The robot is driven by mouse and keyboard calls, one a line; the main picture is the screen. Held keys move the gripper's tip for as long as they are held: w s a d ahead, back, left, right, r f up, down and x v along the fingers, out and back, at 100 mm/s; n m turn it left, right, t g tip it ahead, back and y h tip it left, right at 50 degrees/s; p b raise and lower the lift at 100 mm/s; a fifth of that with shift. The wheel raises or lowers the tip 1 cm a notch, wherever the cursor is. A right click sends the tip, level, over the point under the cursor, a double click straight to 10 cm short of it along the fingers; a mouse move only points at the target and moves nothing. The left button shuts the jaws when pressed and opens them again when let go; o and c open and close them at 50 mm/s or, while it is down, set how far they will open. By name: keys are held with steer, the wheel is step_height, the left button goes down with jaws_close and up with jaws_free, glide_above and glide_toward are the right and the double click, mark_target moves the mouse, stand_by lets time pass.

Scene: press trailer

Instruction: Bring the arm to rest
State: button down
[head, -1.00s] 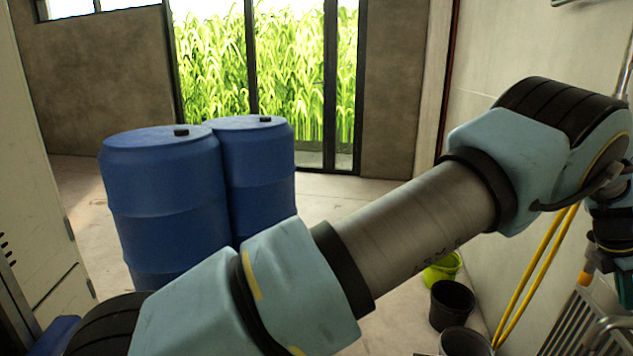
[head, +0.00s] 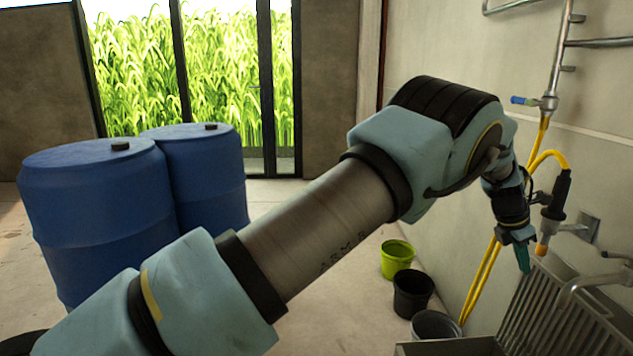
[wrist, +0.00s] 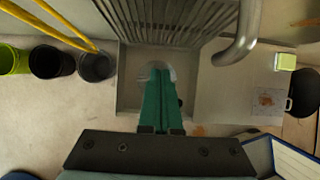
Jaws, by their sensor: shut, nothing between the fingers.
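My arm (head: 325,215) stretches across the head view from lower left to the right, bent at a dark-capped joint, with the far part hanging down. My gripper (head: 524,262) points downward at the right, close to the ribbed metal drainer. In the wrist view my gripper (wrist: 160,78) shows as two long green fingers, closed together with nothing between them. They stand over the sink basin (wrist: 128,92) and cover part of its floor. How high they are above it I cannot tell.
The ribbed drainer (head: 570,310), a spray hose (head: 556,205) and a curved tap (wrist: 238,42) are near the gripper. Green (head: 397,258) and black (head: 412,292) buckets stand on the floor. Blue barrels (head: 98,205) stand at left. A yellow-green sponge (wrist: 285,62) lies right of the basin.

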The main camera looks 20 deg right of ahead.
steer(key=w+a+r+m+t+y+p, duration=0.15)
steer(key=w+a+r, duration=0.25)
steer(key=w+a, duration=0.75)
steer(key=w+a+r+m+t+h+p, duration=0.1)
steer(key=w+a+r+m, duration=0.15)
steer(key=w+a, duration=0.85)
steer(key=w+a+r+m+y+p, duration=0.1)
steer(key=w+a+r, duration=0.15)
steer(key=a, duration=0.25)
steer(key=w+a+r, duration=0.1)
steer(key=w+a, duration=0.2)
steer(key=a, duration=0.3)
steer(key=a+r+m+t+y+p, duration=0.1)
steer(key=a+r+m, duration=0.1)
steer(key=a, duration=1)
steer(key=a+r+m+y+p, duration=0.1)
steer(key=a+r+m+p, duration=0.15)
steer(key=a, duration=0.85)
steer(key=s+a+m, duration=0.2)
steer(key=s+a, duration=0.4)
steer(key=a, duration=0.2)
steer(key=s+a+m+y, duration=0.1)
steer(key=s+a+m, duration=0.2)
steer(key=s+a, duration=0.3)
steer(key=a+p, duration=0.1)
steer(key=a, duration=0.2)
steer(key=shift+s, duration=0.25)
steer(key=shift+d+r+m, duration=0.1)
steer(key=shift+m, duration=0.15)
